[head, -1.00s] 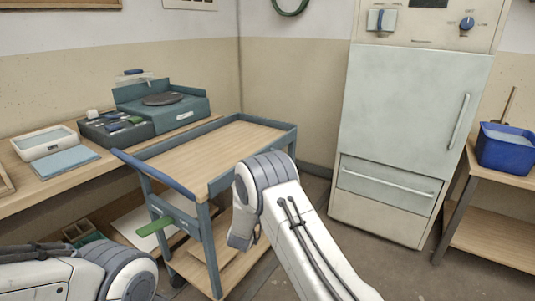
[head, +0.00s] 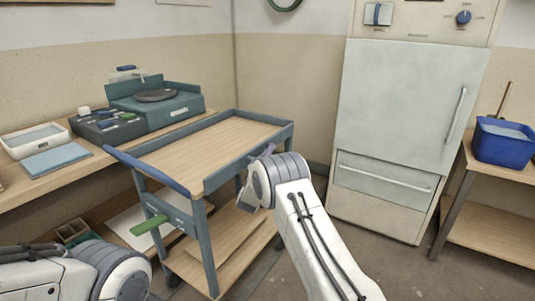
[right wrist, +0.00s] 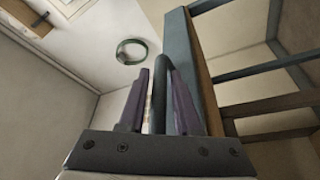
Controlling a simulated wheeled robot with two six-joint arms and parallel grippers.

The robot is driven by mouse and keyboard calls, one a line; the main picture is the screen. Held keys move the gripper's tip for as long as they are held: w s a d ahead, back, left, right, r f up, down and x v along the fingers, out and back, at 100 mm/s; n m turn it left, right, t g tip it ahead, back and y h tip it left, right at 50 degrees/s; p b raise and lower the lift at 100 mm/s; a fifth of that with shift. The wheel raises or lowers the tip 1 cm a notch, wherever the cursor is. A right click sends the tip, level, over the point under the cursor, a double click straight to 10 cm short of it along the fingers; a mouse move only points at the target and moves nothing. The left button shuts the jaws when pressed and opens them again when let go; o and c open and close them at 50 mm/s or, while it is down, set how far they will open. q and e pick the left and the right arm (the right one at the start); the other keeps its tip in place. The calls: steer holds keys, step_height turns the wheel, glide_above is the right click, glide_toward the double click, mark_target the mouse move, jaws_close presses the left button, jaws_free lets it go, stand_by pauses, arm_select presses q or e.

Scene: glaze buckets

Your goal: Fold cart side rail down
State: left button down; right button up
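The cart (head: 205,160) has a wooden top with raised blue-grey rails around it. Its near right side rail (head: 222,174) stands upright along the top's edge.
A tall cabinet (head: 400,120) stands at the back. A blue bucket (head: 503,145) sits on a right-hand table. Floor is clear between cart and cabinet.

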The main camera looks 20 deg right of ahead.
jaws_close()
steer(key=shift+f, duration=0.1)
steer(key=shift+s+d+f+m+h+b, duration=0.2)
steer(key=shift+f+m+h+b, duration=0.25)
steer(key=shift+m+b, duration=0.65)
steer(key=shift+s+d+f+m+g+h+b, duration=0.1)
steer(key=shift+f+m+g+h+b, duration=1.05)
steer(key=shift+m+b, duration=2)
steer(key=shift+s+f+m+g+h+b, duration=0.15)
steer(key=shift+f+m+g+h+b, duration=0.95)
steer(key=shift+m, duration=3.75)
steer(key=shift+s+d+f+m+g+h+b, duration=0.1)
steer(key=shift+f+m+g+h+b, duration=0.5)
steer(key=shift+m+g+h+b, duration=1.9)
steer(key=m+t+y, duration=0.1)
steer(key=m+y, duration=0.1)
steer(key=m, duration=0.1)
